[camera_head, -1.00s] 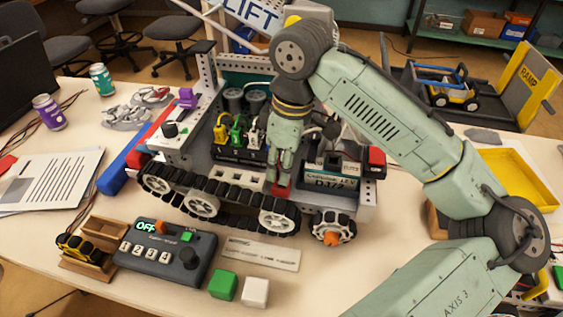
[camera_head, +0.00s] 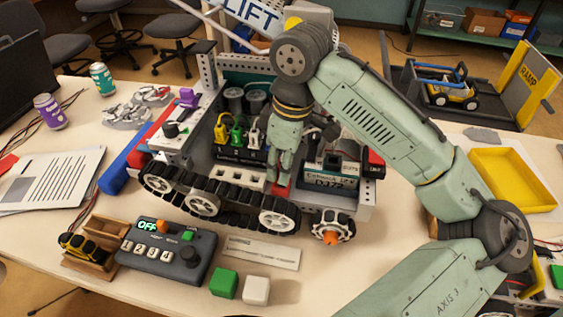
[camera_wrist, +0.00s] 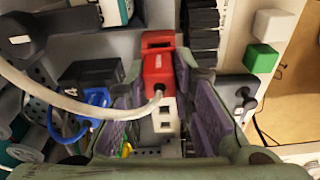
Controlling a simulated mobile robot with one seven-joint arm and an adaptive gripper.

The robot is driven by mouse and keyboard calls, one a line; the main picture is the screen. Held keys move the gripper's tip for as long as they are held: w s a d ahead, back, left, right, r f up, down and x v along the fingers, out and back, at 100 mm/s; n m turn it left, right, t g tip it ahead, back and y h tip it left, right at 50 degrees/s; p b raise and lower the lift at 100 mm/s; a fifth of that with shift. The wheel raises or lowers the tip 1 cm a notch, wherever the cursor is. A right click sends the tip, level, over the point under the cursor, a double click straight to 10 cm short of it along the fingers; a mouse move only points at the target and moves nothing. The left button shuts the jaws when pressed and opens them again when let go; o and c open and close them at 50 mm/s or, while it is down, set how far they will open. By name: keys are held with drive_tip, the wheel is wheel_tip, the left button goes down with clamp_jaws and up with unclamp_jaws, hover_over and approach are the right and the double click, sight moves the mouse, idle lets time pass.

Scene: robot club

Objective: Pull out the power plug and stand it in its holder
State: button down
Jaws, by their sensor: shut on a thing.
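The red power plug (camera_wrist: 158,75) is between the purple-padded fingers of my gripper (camera_wrist: 165,88) in the wrist view, with a pale cable running from it to the left. My gripper (camera_head: 281,176) is shut on the plug. In the head view the fingers point down at the robot's front deck, and red (camera_head: 280,190) shows just below them. A red piece (camera_wrist: 158,40) with a dark slot lies just beyond the plug. I cannot tell whether the plug is still seated. A white strip with dark square holes (camera_wrist: 165,115) lies beside it. I cannot make out which part is the holder.
The tracked robot (camera_head: 205,205) fills the middle of the table. Yellow, green and white plugs (camera_head: 237,134) stand behind my gripper. A control box reading OFF (camera_head: 165,252) and green and white cubes (camera_head: 240,285) lie in front.

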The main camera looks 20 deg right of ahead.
drive_tip(key=shift+f, duration=0.85)
idle(1.7)
drive_tip(key=c, duration=1.3)
unclamp_jaws()
drive_tip(key=shift+r, duration=0.1)
wheel_tip(320, 180, up, 2)
drive_tip(key=p, duration=0.2)
drive_tip(key=shift+r+p, duration=0.25)
drive_tip(key=shift+p, duration=0.15)
drive_tip(key=shift+r+p, duration=0.35)
drive_tip(key=shift+r, duration=1.85)
